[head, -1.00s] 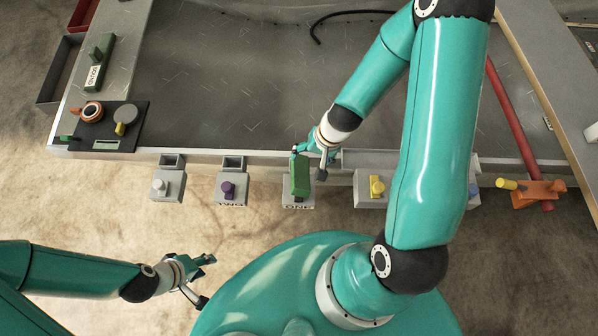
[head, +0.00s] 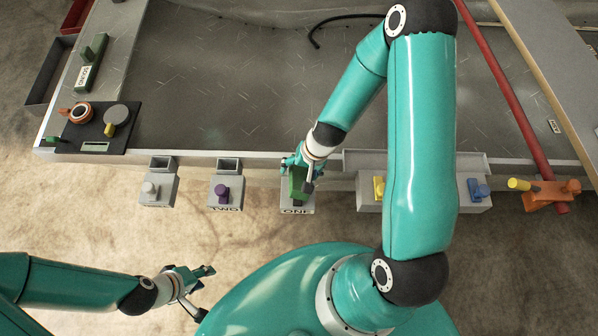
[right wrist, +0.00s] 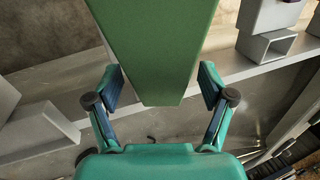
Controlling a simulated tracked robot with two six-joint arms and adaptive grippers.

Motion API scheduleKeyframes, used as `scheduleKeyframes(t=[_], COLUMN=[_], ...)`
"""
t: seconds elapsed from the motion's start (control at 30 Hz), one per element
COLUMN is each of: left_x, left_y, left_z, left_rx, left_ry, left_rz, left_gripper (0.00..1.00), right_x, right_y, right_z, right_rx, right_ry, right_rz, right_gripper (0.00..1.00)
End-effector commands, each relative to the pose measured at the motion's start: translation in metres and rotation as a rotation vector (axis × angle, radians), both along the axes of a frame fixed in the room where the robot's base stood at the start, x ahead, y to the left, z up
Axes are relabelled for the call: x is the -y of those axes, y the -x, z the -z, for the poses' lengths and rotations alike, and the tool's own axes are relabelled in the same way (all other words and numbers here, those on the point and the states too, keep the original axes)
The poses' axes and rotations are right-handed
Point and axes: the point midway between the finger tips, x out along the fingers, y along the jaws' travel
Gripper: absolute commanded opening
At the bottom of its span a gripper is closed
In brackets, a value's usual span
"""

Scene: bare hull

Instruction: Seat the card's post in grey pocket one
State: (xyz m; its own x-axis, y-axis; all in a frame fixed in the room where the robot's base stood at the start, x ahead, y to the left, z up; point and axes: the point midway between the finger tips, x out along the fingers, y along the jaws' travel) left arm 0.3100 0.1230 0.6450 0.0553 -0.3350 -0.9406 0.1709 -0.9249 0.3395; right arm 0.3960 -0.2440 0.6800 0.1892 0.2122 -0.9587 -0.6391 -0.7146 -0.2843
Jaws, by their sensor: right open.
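The green card (head: 297,184) stands at the grey pocket block marked ONE (head: 297,209), in the head view. Its post is hidden, so I cannot tell how deep it sits. My right gripper (head: 301,172) is over the card's far part. In the right wrist view the card (right wrist: 158,45) reaches down between the two spread fingers of my right gripper (right wrist: 160,88), with a gap on each side. My left gripper (head: 203,290) is open and empty, low at the left, away from the pockets.
Right are a yellow knob (head: 379,188), a blue knob (head: 479,190) and an orange fixture (head: 552,194). The metal deck (head: 220,80) is largely clear.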

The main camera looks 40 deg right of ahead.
Motion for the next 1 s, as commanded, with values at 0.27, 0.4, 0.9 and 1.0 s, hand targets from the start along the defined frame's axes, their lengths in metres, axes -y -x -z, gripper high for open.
scheduleKeyframes(t=[0.27, 0.4, 0.9, 1.0], left_x=[0.0, 0.0, 0.0, 0.0], left_y=[0.0, 0.0, 0.0, 0.0], left_z=[-0.0005, -0.0005, -0.0021, -0.0054], left_rx=[0.0, 0.0, 0.0, 0.0], left_ry=[0.0, 0.0, 0.0, 0.0], left_rz=[0.0, 0.0, 0.0, 0.0], left_gripper=[0.4, 0.4, 0.4, 0.4], right_x=[0.0, 0.0, 0.0004, 0.0005], right_y=[0.0001, 0.0001, 0.0, 0.0002], right_z=[-0.0006, -0.0006, -0.0024, -0.0058], right_rx=[0.0, 0.0, 0.001, 0.001], right_ry=[0.0, 0.0, 0.001, 0.001], right_rz=[0.0, 0.0, 0.0, 0.0], right_gripper=[0.48, 0.25, 0.0, 0.0])
